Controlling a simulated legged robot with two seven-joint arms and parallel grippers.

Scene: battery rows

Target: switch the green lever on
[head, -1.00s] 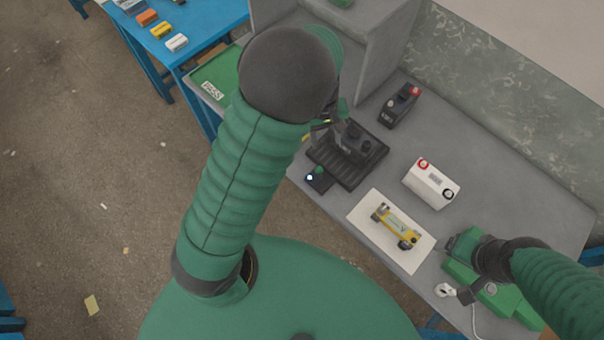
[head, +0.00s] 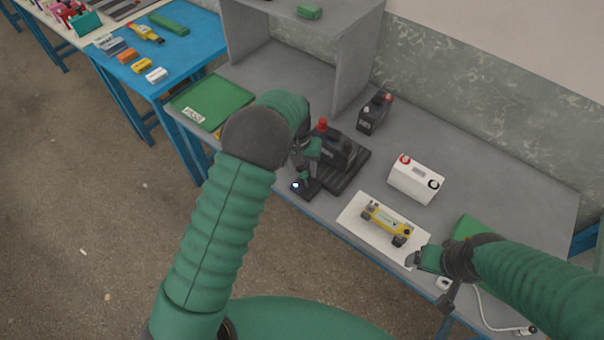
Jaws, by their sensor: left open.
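The small black switch box (head: 311,191) sits at the front edge of the grey bench, with a pale round light (head: 295,185) on its left side. My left gripper (head: 304,179) is open and points down right over this box. The green lever cannot be told apart from my green and dark gripper parts there, so its position is unclear. My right gripper (head: 415,259) is low over the bench beside the right end of the white mat, and its jaws are too small to read.
A black battery with a red cap (head: 338,150) stands on a ribbed black tray (head: 350,181) close right of my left gripper. A yellow device (head: 388,222) lies on the white mat (head: 355,225). A white battery (head: 416,180) and a dark battery (head: 374,113) stand behind. A green tray (head: 235,96) lies left.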

